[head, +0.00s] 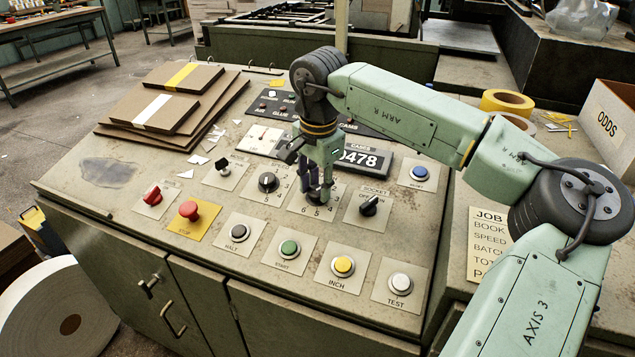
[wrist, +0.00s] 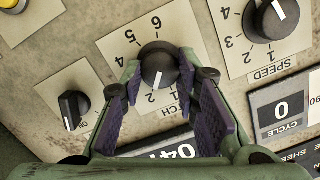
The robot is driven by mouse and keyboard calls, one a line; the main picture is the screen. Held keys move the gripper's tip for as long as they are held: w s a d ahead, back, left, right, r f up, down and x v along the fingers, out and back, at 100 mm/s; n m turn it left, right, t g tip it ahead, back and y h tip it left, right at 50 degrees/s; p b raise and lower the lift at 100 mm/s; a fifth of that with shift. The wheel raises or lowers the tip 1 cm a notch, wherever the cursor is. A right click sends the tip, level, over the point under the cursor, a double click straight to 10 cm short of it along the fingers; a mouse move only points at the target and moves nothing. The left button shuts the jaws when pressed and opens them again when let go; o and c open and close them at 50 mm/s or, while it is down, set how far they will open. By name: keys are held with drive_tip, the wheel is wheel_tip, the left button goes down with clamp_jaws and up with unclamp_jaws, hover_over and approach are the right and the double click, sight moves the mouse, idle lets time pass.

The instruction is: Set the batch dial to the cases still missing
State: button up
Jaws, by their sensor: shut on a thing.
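The batch dial is a round black knob (wrist: 159,62) with a white pointer mark, on a pale plate numbered around it. In the wrist view its mark points toward the 2, beside the 1. My gripper (wrist: 159,70) has its purple pads on both sides of the knob, shut on it. In the head view my gripper (head: 318,190) comes down from above and hides most of the knob. The counter (head: 367,160) behind shows 0478, its first digit partly covered. The job card (head: 486,240) at right lists job, book, speed and batch lines; my arm covers their values.
The speed dial (head: 268,182) is close on the left and the socket selector (head: 369,206) close on the right. Push buttons line the front, including a red stop button (head: 189,210). Stacked greyboards (head: 165,100) lie at the back left. An odds box (head: 607,125) stands far right.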

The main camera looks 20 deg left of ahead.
idle(0.3)
drive_tip(key=o, duration=1.2)
drive_tip(key=shift+c, duration=0.2)
drive_tip(key=shift+r, duration=0.15)
wheel_tip(320, 180, up, 12)
drive_tip(key=s, duration=0.1)
drive_tip(key=shift+s+d, duration=0.25)
drive_tip(key=shift+d, duration=0.1)
drive_tip(key=shift+f, duration=0.25)
